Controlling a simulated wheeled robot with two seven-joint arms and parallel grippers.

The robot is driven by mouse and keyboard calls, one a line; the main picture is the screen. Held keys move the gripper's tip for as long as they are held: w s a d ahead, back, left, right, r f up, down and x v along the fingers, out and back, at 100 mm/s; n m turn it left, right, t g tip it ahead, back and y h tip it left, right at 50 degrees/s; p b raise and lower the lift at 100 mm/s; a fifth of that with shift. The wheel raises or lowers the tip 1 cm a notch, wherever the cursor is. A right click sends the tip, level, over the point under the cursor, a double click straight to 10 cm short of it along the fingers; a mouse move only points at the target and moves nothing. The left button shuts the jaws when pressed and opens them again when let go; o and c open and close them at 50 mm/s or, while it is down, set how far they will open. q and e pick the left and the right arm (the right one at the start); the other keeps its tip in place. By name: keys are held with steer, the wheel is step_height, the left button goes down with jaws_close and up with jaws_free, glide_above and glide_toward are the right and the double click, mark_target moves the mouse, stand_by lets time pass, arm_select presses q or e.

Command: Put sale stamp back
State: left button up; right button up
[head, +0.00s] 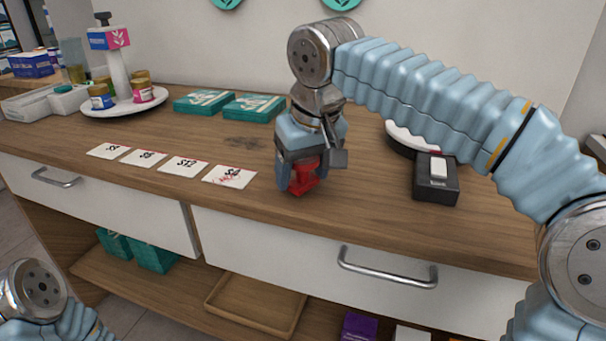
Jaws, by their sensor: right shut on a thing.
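My right gripper (299,187) is over the wooden counter, to the right of the row of price cards. It is shut on the red sale stamp (304,176), which is upright with its lower end close to the counter top; I cannot tell whether it touches. The nearest price card (229,175) has a red mark across it. A black box with a white pad (437,186) sits on the counter to the right of the stamp. My left arm shows only at the lower left, and its gripper is out of view.
More price cards (183,166) lie to the left. Teal boxes (253,107) and a white tiered stand (122,104) are at the back. A dark round object with a white top (408,139) is partly hidden by my right arm. The counter between stamp and black box is clear.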

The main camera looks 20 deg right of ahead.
steer(key=shift+f, duration=0.25)
steer(key=o, duration=0.8)
steer(key=shift+o, duration=0.2)
steer(key=shift+r, duration=0.3)
steer(key=p+v, duration=0.2)
steer(key=v, duration=0.9)
steer(key=shift+r, duration=0.35)
steer(key=shift+s, duration=0.15)
